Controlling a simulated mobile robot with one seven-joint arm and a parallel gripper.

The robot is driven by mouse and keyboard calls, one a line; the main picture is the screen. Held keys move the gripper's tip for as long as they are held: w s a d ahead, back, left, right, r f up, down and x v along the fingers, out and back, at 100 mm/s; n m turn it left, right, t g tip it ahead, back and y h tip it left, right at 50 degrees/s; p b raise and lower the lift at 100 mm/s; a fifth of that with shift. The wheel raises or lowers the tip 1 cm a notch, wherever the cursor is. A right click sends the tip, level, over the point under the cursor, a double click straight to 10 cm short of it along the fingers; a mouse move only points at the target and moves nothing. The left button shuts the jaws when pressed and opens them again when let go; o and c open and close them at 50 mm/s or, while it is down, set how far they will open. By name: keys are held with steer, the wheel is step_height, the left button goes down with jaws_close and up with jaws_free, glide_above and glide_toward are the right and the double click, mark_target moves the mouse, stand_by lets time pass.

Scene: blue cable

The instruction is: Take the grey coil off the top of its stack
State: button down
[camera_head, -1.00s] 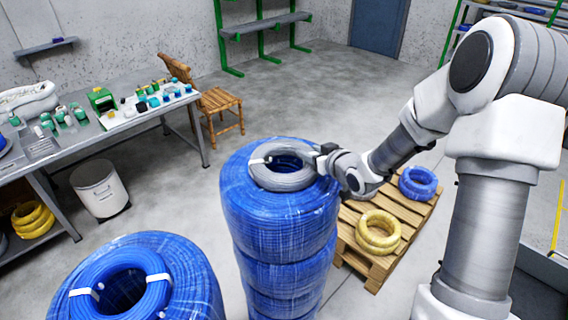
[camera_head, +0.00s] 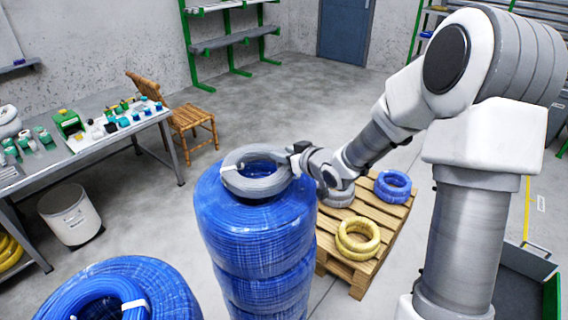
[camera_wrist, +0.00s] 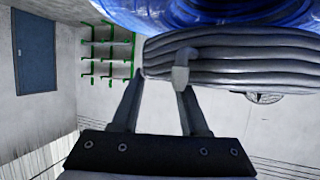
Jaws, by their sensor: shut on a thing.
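The grey coil (camera_head: 258,187) is at the top of the tall stack of blue cable coils (camera_head: 256,236) in the head view. It has a white tie and appears raised slightly above the blue top. My gripper (camera_head: 297,158) is shut on the coil's right side. In the wrist view, my two fingers (camera_wrist: 160,88) meet the grey coil (camera_wrist: 235,62), whose strands and pale tie show close up. The blue stack (camera_wrist: 215,12) shows along the top edge there.
A second blue stack (camera_head: 150,288) with a smaller blue coil on it stands at the lower left. A wooden pallet (camera_head: 333,262) at the right bears yellow (camera_head: 357,250), blue (camera_head: 392,197) and grey coils. A cluttered workbench (camera_head: 90,150) and a chair (camera_head: 190,118) stand at the left.

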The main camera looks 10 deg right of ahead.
steer(key=d+r+p, duration=0.2)
steer(key=d+r, duration=0.5)
steer(key=d, duration=0.4)
steer(key=shift+w+d, duration=0.2)
